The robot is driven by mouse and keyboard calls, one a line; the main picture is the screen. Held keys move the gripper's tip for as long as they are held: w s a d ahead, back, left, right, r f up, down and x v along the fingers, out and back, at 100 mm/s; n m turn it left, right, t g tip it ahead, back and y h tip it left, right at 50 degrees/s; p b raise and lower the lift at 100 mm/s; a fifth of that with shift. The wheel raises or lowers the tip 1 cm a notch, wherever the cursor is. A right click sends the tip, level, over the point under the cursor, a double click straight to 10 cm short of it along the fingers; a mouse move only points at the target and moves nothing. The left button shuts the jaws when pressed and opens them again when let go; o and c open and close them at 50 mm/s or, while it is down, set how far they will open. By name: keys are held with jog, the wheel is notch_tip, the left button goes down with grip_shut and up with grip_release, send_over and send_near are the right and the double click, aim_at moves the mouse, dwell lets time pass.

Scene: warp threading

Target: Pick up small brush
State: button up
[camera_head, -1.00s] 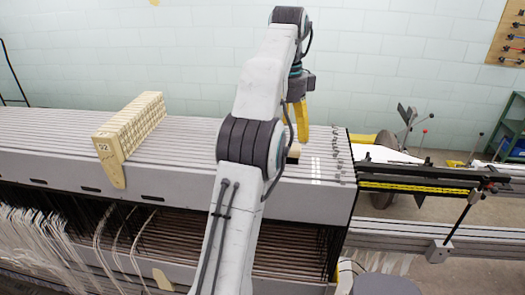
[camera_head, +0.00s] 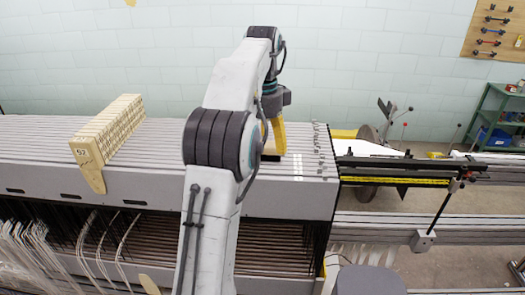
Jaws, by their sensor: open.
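My gripper (camera_head: 273,139), with yellow fingers, points down just over the right part of the grey slatted machine top (camera_head: 215,160). It is open. My arm hides part of the fingers and of the surface beneath them. A small dark edge, apparently part of the small brush (camera_head: 270,158), shows at the fingertips beside my arm. Most of the brush is hidden, and I cannot tell whether the fingers touch it.
A cream block of numbered plates (camera_head: 107,130) stands on the machine top to the left. Small metal pieces (camera_head: 322,150) line its right end. A black and yellow rail (camera_head: 395,180) juts out to the right. White threads (camera_head: 40,255) hang at the front left.

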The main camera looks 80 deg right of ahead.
aim_at(262, 153)
jog(key=shift+f, duration=1.65)
jog(key=shift+c, duration=0.5)
jog(key=c, duration=1.2)
jog(key=shift+c, duration=0.3)
jog(key=shift+r, duration=0.15)
